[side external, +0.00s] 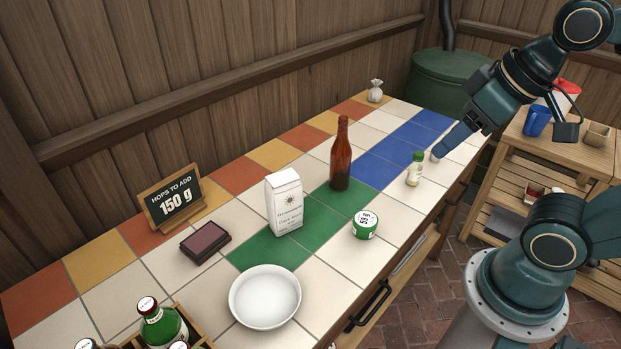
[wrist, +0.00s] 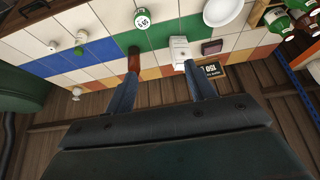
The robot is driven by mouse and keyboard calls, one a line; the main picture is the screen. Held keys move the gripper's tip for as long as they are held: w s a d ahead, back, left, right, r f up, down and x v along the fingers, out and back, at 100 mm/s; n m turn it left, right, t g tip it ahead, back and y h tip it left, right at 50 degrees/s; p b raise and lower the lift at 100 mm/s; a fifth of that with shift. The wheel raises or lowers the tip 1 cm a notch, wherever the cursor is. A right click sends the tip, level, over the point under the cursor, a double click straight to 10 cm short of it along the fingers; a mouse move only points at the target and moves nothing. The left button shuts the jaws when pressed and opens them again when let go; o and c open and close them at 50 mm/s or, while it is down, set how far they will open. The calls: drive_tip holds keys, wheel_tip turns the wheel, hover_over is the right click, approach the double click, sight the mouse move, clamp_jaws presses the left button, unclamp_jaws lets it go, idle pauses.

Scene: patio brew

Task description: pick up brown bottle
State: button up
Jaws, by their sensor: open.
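The brown bottle (side external: 341,156) stands upright on the tiled counter, on the green tiles near the edge of the blue ones, in the side external view. It also shows in the wrist view (wrist: 133,60), partly hidden behind the left finger. My gripper (side external: 440,154) is over the right end of the counter in the side view, to the right of the bottle and apart from it. In the wrist view my gripper (wrist: 158,75) is open, with nothing between its two fingers.
A white carton (side external: 285,203) and a green-labelled tin (side external: 365,225) stand near the bottle. A small green-capped jar (side external: 415,169) stands between bottle and gripper. A white bowl (side external: 265,297), a dark block (side external: 206,243) and a sign (side external: 171,199) are further left. A wooden wall runs behind.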

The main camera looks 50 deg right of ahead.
drive_tip(key=w+d+r+n+g, duration=0.1)
drive_tip(key=w+d+r+n, duration=0.1)
drive_tip(key=w, duration=0.6)
drive_tip(key=w+d+r+n+g, duration=0.1)
drive_tip(key=w+d+r, duration=0.15)
drive_tip(key=w, duration=0.55)
drive_tip(key=w+d+f+n+g, duration=0.1)
drive_tip(key=w+d+f+n, duration=0.1)
drive_tip(key=w+d+f, duration=0.2)
drive_tip(key=w+d+f+n+g+y, duration=0.1)
drive_tip(key=w+d+f, duration=0.4)
drive_tip(key=w+d, duration=0.3)
drive_tip(key=w, duration=0.2)
drive_tip(key=shift+w+d+n, duration=0.3)
drive_tip(key=shift+n, duration=0.1)
drive_tip(key=shift+f, duration=0.15)
wheel_tip(320, 180, down, 8)
drive_tip(key=w, duration=0.1)
drive_tip(key=shift+a+f, duration=0.2)
drive_tip(key=shift+a, duration=0.15)
